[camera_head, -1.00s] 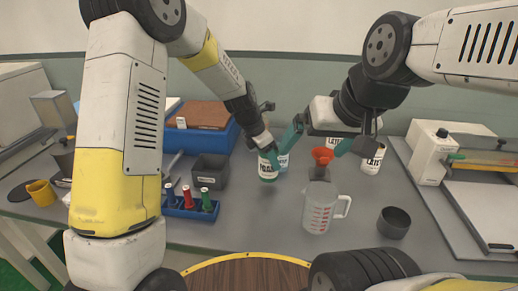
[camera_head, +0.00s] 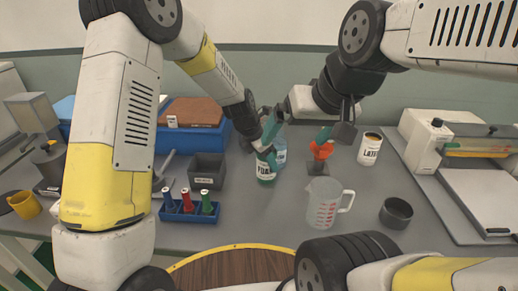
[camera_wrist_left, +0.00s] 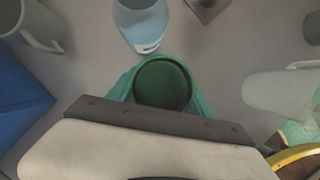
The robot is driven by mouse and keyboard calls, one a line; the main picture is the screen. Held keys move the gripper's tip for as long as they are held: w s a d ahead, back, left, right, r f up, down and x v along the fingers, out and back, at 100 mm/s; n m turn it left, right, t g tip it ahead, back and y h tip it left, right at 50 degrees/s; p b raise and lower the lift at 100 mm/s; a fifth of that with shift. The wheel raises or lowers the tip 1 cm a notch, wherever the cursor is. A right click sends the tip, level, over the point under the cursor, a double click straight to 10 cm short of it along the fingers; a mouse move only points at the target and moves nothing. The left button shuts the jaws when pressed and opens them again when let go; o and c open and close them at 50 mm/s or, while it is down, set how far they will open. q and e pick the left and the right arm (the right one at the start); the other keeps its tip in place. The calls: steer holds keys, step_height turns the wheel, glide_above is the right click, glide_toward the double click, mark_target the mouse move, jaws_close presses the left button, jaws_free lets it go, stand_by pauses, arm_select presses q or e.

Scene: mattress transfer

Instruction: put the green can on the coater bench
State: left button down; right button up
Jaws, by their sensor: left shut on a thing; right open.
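The green can (camera_head: 265,168) has a white label and stands upright in the middle of the grey table. It also shows from above in the left wrist view (camera_wrist_left: 162,83), with its round dark green top between the teal fingers. My left gripper (camera_head: 267,146) is shut on it. I cannot tell whether its base touches the table. The coater bench (camera_head: 482,190) is at the right, a white machine with a flat pale bed. My right gripper (camera_head: 328,133) is open, right of the can and behind the orange-topped item; part of it is hidden.
A bluish beaker (camera_head: 280,152) is right behind the can. A white labelled can (camera_head: 369,150), a clear jug (camera_head: 325,205) and a dark cup (camera_head: 396,213) stand toward the coater bench. A grey bin (camera_head: 207,168) and blue bottle rack (camera_head: 190,210) are left.

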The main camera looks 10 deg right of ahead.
arm_select(q)
steer(key=shift+c, duration=2.2)
jaws_free()
steer(key=s+a+r+m+t, duration=0.1)
steer(key=s+a+r+m, duration=0.2)
steer(key=a+r, duration=0.45)
steer(key=s+a+r+m, duration=0.3)
steer(key=a+r, duration=0.2)
steer(key=r, duration=0.6)
steer(key=s+a+r+m+t+y, duration=0.1)
steer(key=s+a+r+m, duration=0.1)
steer(key=s+a+m, duration=0.5)
steer(key=s+a+r+m+t+y, duration=0.1)
steer(key=s+a+r+m+t, duration=0.1)
steer(key=s+a+m, duration=0.5)
steer(key=shift+s+r+m, duration=0.8)
steer(key=shift+s+m, duration=1)
steer(key=shift+s, duration=0.1)
